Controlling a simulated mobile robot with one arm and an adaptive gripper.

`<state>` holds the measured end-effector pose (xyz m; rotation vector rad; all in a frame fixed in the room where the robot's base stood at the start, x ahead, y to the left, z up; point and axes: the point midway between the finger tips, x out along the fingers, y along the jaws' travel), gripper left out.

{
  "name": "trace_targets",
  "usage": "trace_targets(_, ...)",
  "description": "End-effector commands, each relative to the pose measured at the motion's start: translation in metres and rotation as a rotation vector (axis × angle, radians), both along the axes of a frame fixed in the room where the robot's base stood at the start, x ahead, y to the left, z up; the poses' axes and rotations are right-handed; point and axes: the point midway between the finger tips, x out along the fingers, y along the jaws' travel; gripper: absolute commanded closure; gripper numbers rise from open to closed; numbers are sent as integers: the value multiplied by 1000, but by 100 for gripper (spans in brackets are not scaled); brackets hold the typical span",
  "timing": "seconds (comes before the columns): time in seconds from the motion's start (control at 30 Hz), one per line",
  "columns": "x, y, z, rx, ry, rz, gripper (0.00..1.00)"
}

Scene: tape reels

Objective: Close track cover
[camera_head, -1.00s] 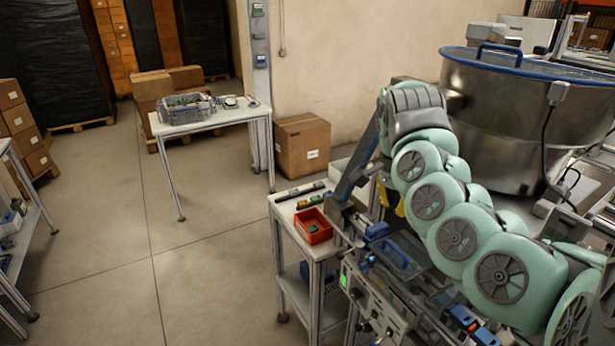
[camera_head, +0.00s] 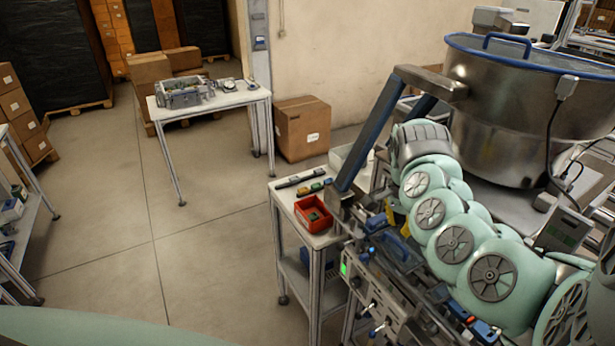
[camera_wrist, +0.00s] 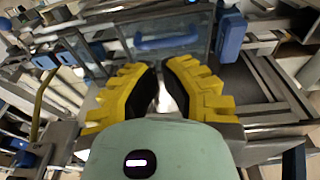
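The track cover appears to be the clear panel with a blue handle; in the wrist view (camera_wrist: 168,41) it lies just beyond my fingertips. In the head view the cover (camera_head: 403,254) sits on the machine beside my arm, partly hidden; I cannot tell its exact tilt. My gripper (camera_wrist: 160,72) has yellow fingers with black pads. The fingertips are close together, with a narrow gap behind them and nothing seen held. The handle is apart from the fingers in the wrist picture. In the head view my gripper (camera_head: 397,220) is mostly hidden behind my arm.
A large metal bowl (camera_head: 510,120) with a blue rim stands behind my arm. A small side table holds a red bin (camera_head: 313,214). A control panel with a green light (camera_head: 343,268) fronts the machine. Open floor lies left.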

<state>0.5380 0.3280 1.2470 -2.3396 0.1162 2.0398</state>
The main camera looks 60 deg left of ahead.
Motion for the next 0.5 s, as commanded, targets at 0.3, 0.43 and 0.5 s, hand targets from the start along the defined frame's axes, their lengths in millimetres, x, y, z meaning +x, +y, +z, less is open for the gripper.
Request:
trace_targets(0.3, 5, 0, -26, -4, -5, 6, 100)
trace_targets(0.43, 6, -1, -33, -3, -5, 4, 100)
trace_targets(0.5, 6, 0, -36, 0, -3, 2, 100)
